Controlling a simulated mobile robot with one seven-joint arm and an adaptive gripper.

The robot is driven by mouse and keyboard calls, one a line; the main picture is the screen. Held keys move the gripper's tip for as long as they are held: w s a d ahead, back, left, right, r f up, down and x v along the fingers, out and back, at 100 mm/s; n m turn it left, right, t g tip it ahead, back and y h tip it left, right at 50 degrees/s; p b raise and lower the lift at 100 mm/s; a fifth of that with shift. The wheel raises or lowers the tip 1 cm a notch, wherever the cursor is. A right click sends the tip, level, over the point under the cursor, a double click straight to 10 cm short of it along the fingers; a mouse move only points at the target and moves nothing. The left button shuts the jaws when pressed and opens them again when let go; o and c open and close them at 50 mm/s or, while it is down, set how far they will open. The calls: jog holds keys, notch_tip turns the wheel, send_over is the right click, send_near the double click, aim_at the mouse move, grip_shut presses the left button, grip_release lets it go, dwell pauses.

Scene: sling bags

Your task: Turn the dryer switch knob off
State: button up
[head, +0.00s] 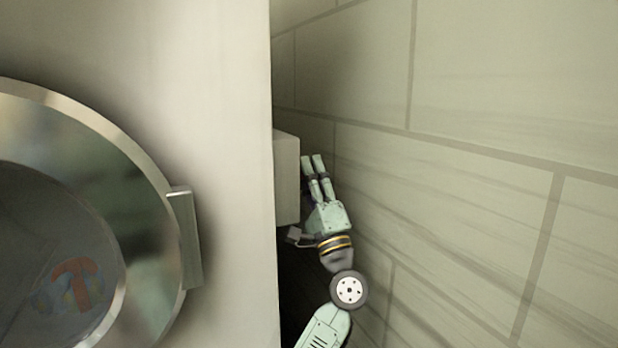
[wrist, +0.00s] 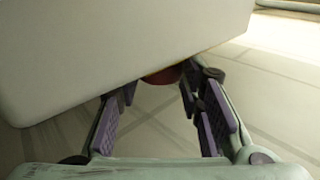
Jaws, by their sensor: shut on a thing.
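The dryer switch knob (wrist: 164,76) shows in the wrist view as a small dark red and orange piece at the lower edge of a pale switch box (wrist: 110,50). Much of it is hidden by the box, and its turned position cannot be read. My gripper (wrist: 160,84) has its two fingers on either side of the knob, shut on it. In the head view, my gripper (head: 312,162) is beside the pale switch box (head: 287,178), between it and the tiled wall. The knob is hidden there.
A large white machine (head: 230,80) with a round metal-rimmed door (head: 150,170) and a handle (head: 187,238) fills the left of the head view. A tiled wall (head: 480,120) stands close on the right. My arm is in the narrow gap between them.

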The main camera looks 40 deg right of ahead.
jog(key=o, duration=1.2)
jog(key=shift+c, duration=0.2)
jog(key=shift+f, duration=0.1)
jog(key=v, duration=0.7)
jog(key=shift+s+y, duration=0.15)
jog(key=shift+y, duration=0.15)
